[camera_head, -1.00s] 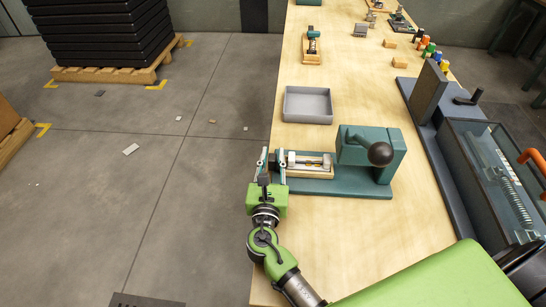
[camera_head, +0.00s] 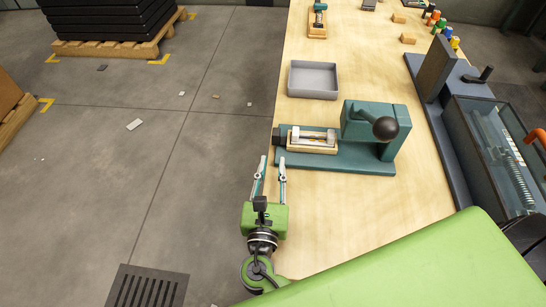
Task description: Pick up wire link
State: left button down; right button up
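A teal bench press (camera_head: 375,120) with a black ball handle stands on a teal base plate (camera_head: 360,160). A small wooden tray (camera_head: 312,149) sits at its left, holding a thin pale metal piece (camera_head: 316,137). I cannot tell at this size whether that piece is the wire link, and no other wire link is clearly recognisable.
A grey open bin (camera_head: 313,65), empty, stands behind the press. A blue-grey spring machine (camera_head: 490,150) with a clear cover lines the right side. Wooden blocks (camera_head: 407,39) and coloured spools (camera_head: 447,33) lie at the back. The table is clear in front of the press.

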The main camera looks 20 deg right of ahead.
aim_at(313, 137)
jog(key=k+j, duration=0.65)
jog(key=k, duration=0.25)
